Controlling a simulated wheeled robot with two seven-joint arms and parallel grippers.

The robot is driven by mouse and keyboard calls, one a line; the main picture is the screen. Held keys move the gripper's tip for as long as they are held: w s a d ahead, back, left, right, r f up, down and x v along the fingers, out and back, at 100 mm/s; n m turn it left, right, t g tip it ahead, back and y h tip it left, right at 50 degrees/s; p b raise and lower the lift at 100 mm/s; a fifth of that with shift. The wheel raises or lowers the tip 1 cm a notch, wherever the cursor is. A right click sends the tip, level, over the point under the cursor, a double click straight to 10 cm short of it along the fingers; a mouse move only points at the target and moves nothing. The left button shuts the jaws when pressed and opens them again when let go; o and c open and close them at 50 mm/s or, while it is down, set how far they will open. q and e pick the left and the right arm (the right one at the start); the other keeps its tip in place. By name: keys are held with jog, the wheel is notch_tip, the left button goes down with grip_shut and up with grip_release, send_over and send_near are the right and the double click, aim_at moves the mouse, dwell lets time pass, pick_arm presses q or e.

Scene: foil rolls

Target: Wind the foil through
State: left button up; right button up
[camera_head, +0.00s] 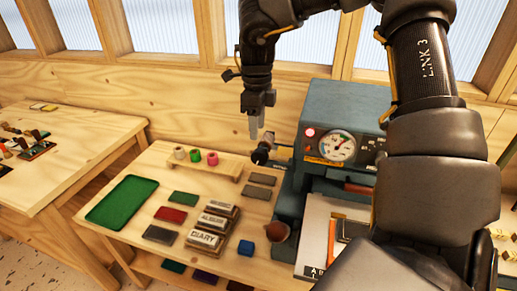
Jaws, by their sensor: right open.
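A grey-blue foil press (345,103) stands on the right of the table, with a round dial, a red lamp and a dark roller or knob (262,153) sticking out at its left side. Several small foil rolls, among them a green one (195,155) and a pink one (212,159), stand on a low wooden rack (193,166) left of the press. My right gripper (256,130) points down just above the knob, open, with nothing visible between its fingers. I cannot tell whether it touches the knob. No loose foil strip is discernible. My left gripper is out of view.
A brown round pot (278,231) is beside the press. My right arm hides the press's right side. Another table (75,150) stands left.

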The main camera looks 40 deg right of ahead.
aim_at(257, 150)
notch_tip(257, 150, down, 9)
jog(key=shift+w+d+p, duration=0.1)
jog(key=shift+p, duration=1.15)
jog(key=shift+c, duration=0.2)
